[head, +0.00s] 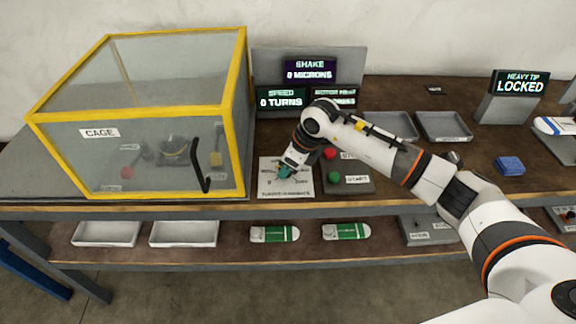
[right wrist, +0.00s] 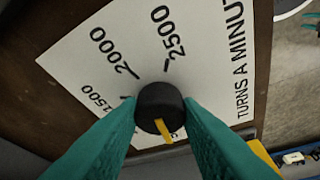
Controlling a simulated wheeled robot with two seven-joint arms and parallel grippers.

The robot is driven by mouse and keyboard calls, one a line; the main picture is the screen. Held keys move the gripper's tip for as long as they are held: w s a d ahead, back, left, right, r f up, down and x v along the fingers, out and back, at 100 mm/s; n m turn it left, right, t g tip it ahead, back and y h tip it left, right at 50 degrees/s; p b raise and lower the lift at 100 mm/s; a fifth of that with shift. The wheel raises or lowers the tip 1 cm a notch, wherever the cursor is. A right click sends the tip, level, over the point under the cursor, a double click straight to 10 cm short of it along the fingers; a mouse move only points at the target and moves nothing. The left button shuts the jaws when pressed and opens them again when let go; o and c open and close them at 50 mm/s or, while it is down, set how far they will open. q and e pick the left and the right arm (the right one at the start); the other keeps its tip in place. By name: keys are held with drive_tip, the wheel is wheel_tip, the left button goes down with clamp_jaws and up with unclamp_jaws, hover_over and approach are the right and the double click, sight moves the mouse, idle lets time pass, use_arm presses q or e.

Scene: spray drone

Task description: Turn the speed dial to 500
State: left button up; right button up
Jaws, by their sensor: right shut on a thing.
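The speed dial is a black knob (right wrist: 158,97) with a yellow pointer (right wrist: 164,131) on a white card (right wrist: 85,60) marked "TURNS A MINUTE". My right gripper (right wrist: 160,115) is shut on the knob, one teal finger on each side. The pointer aims at the bottom of the wrist view, away from the readable 2000 and 2500 marks. The lower marks are hidden by the fingers. In the head view my right gripper (head: 286,171) covers the knob over the card (head: 268,188). The speed display (head: 280,98) reads "0 TURNS". My left gripper is not in view.
The yellow-framed cage (head: 240,120) stands close left of the card. A red button (head: 330,153) and a green button (head: 334,177) are just right of my gripper. The displays stand behind. Empty trays (head: 443,135) lie farther right.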

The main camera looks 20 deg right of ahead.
drive_tip(key=shift+m, duration=0.6)
drive_tip(key=shift+h, duration=0.3)
drive_tip(key=o, duration=1)
drive_tip(key=shift+r, duration=0.1)
drive_tip(key=v, duration=0.4)
drive_tip(key=b+v, duration=0.1)
drive_tip(key=v, duration=0.3)
drive_tip(key=b+v, duration=0.1)
drive_tip(key=v, duration=0.3)
drive_tip(key=shift+s, duration=0.25)
